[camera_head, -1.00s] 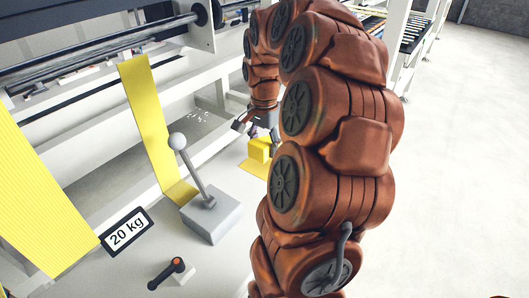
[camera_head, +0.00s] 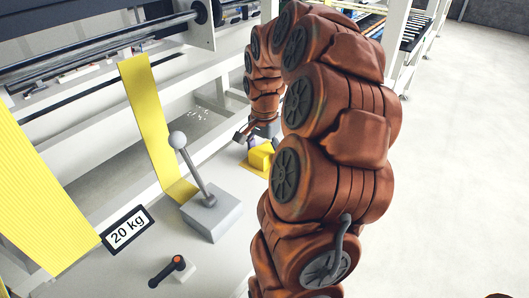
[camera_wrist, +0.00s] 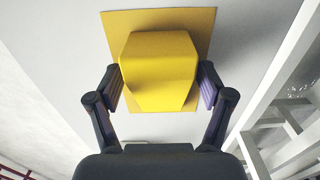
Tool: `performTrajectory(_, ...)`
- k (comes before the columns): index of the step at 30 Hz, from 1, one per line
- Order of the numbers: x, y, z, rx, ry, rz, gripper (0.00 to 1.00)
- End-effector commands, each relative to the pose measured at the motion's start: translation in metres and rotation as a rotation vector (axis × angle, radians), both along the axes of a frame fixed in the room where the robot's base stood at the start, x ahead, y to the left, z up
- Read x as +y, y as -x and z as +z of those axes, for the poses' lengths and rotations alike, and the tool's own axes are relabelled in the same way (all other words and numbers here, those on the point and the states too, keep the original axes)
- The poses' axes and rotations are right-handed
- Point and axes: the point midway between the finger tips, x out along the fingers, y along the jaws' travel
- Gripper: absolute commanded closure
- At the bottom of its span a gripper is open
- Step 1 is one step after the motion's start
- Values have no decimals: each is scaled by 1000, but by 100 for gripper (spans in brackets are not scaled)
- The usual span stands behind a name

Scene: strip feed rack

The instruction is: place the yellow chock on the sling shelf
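The yellow chock (camera_head: 261,156) is at the far end of the pale shelf (camera_head: 222,170), at a flat yellow patch (camera_head: 254,171). In the wrist view, the chock (camera_wrist: 158,72) fills the space between my fingers, with the yellow patch (camera_wrist: 207,25) behind it. My gripper (camera_wrist: 160,88) has one finger on each side of the chock, very close to its sides. I cannot tell whether the fingers press on it. In the head view, my gripper (camera_head: 253,138) is at the chock, and my arm hides part of both. Whether the chock rests on the patch is unclear.
A grey block with a ball-topped lever (camera_head: 210,215) stands nearer on the shelf. A black and orange handle (camera_head: 172,270) and a "20 kg" sign (camera_head: 127,231) are nearby. Yellow strips (camera_head: 150,120) hang at the left. White rack beams (camera_wrist: 275,130) lie right in the wrist view.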

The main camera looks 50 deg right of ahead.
Motion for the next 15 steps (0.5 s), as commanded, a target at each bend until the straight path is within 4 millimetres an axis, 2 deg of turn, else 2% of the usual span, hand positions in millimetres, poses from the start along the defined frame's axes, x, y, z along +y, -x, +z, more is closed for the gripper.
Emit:
performTrajectory(8,0,0,1,0,0,0,19)
performTrajectory(12,0,0,7,-1,1,0,19)
performTrajectory(15,-1,0,20,-1,3,-1,19)
